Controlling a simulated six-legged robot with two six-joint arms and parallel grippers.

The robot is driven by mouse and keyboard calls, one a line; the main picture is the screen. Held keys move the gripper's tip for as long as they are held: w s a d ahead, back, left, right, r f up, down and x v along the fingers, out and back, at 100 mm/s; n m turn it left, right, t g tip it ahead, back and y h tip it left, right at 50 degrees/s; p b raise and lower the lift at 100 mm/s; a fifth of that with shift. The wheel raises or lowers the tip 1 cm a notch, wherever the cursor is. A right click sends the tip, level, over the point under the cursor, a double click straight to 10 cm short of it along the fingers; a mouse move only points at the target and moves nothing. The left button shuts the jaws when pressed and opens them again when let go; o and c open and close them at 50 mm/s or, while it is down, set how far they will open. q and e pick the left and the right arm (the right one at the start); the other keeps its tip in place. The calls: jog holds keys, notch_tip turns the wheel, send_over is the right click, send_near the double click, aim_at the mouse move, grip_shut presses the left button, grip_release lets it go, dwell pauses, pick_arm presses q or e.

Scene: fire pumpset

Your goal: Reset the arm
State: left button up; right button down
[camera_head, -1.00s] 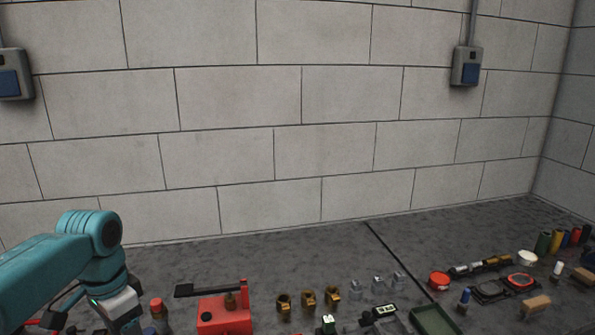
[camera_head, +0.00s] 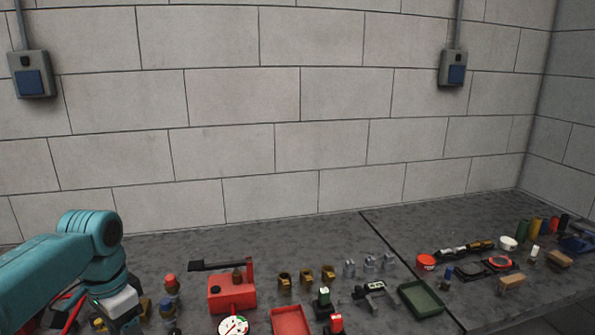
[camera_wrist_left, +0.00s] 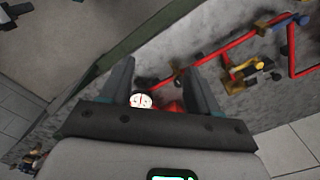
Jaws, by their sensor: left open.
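My left arm comes in from the left in the head view, a teal arm over the left end of the bench; its fingers are out of that view. In the left wrist view my left gripper (camera_wrist_left: 160,82) has its two dark fingers spread apart, with nothing between them. Beyond the fingers a white round gauge (camera_wrist_left: 141,101) and a red part show, partly hidden by the gripper's base. The same kind of gauge (camera_head: 233,325) shows at the bottom of the head view. My right gripper is in neither view.
A grey bench (camera_head: 330,240) runs along the block wall. On it stand a red pump box (camera_head: 232,295) with a black lever, several brass fittings (camera_head: 306,276), a red tray (camera_head: 291,322), a green tray (camera_head: 424,297) and a red round tub (camera_head: 426,262). Red pipework (camera_wrist_left: 225,50) shows in the wrist view.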

pick_arm(q)
jog(key=d+f+n+h, duration=0.1)
jog(key=d+f, duration=0.4)
jog(key=f, duration=0.7)
jog(key=d+f+n+h, duration=0.1)
jog(key=d+f, duration=0.4)
jog(key=f, duration=0.6)
jog(key=s+d+f+n+h, duration=0.1)
jog(key=s+d+f+n, duration=0.2)
jog(key=s+f, duration=0.5)
jog(key=s+d+f+n+h, duration=0.1)
jog(key=s+d+f+n, duration=0.2)
jog(key=s, duration=1)
jog(key=x, duration=0.5)
jog(key=shift+d, duration=0.45)
